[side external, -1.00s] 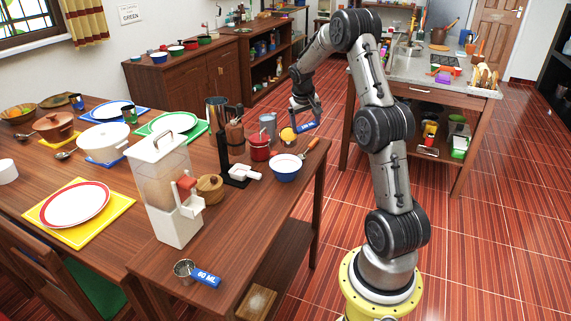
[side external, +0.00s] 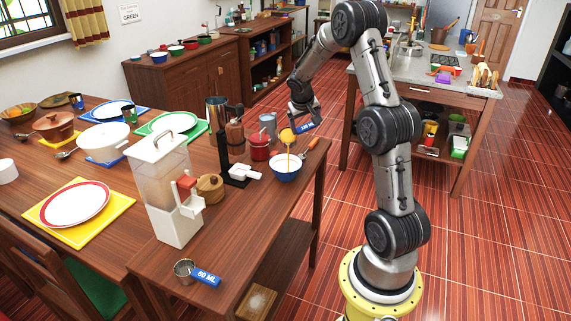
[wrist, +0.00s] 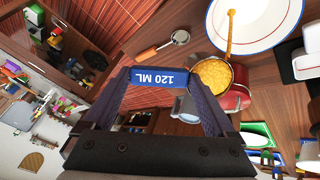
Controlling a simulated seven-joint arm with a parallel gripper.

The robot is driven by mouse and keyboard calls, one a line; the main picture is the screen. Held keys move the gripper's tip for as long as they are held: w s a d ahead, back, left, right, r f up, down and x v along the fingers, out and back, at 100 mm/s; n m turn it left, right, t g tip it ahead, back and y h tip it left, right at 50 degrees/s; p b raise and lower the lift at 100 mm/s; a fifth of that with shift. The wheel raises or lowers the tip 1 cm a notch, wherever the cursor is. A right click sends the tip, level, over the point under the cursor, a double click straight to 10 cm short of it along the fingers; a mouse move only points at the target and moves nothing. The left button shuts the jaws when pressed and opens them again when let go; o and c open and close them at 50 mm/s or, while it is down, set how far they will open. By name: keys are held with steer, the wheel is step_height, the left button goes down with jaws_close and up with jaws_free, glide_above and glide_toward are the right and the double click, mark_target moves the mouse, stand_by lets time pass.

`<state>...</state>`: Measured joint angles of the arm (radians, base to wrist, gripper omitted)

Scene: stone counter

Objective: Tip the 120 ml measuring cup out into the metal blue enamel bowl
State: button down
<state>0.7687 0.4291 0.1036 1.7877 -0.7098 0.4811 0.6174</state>
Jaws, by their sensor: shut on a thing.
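My gripper (side external: 303,118) is shut on the blue handle of the 120 ml measuring cup, marked "120 ML" (wrist: 160,79). The cup (side external: 287,136) is tilted above the blue enamel bowl (side external: 284,172), apart from it. A thin orange-yellow stream runs from the cup down into the bowl. In the wrist view the cup's opening (wrist: 213,76) shows yellow-orange contents, and the stream (wrist: 230,38) crosses over the bowl's white inside with its blue rim (wrist: 285,38). How much lies in the bowl is hard to tell.
A red pot (side external: 260,147) and a grey mug (side external: 268,124) stand just behind the bowl. A 60 ml cup (side external: 186,270) lies at the front.

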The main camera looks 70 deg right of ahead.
mark_target(306, 130)
steer(key=shift+s+a+r+t+h, duration=0.1)
steer(key=shift+a+r+t+h, duration=0.05)
steer(key=shift+a+h, duration=0.25)
steer(key=shift+s+a+r+t+h, duration=0.1)
steer(key=shift+a+r+t+h, duration=0.05)
steer(key=shift+a+h, duration=0.25)
stand_by(0.6)
steer(key=shift+s+a+r+h+p, duration=0.1)
steer(key=shift+a+h+p, duration=0.2)
steer(key=shift+h, duration=0.15)
steer(key=shift+a+r+h+p, duration=0.15)
steer(key=shift+h+p, duration=0.15)
steer(key=shift+h, duration=0.15)
stand_by(0.5)
steer(key=shift+s+a+f+t+h+p, duration=0.15)
steer(key=shift+a+f+t+h+p, duration=0.4)
steer(key=shift+f+h, duration=0.2)
stand_by(0.6)
steer(key=shift+s+a+r+h+p, duration=0.15)
steer(key=shift+a+h+p, duration=0.25)
steer(key=shift+h, duration=0.45)
stand_by(0.5)
steer(key=shift+s+a+f+t+h, duration=0.25)
steer(key=shift+a+f+t+h, duration=0.1)
steer(key=shift+a+f+h, duration=0.5)
stand_by(0.6)
steer(key=shift+s+a+h+p, duration=0.15)
steer(key=shift+a+h+p, duration=0.3)
steer(key=shift+h, duration=0.3)
stand_by(0.3)
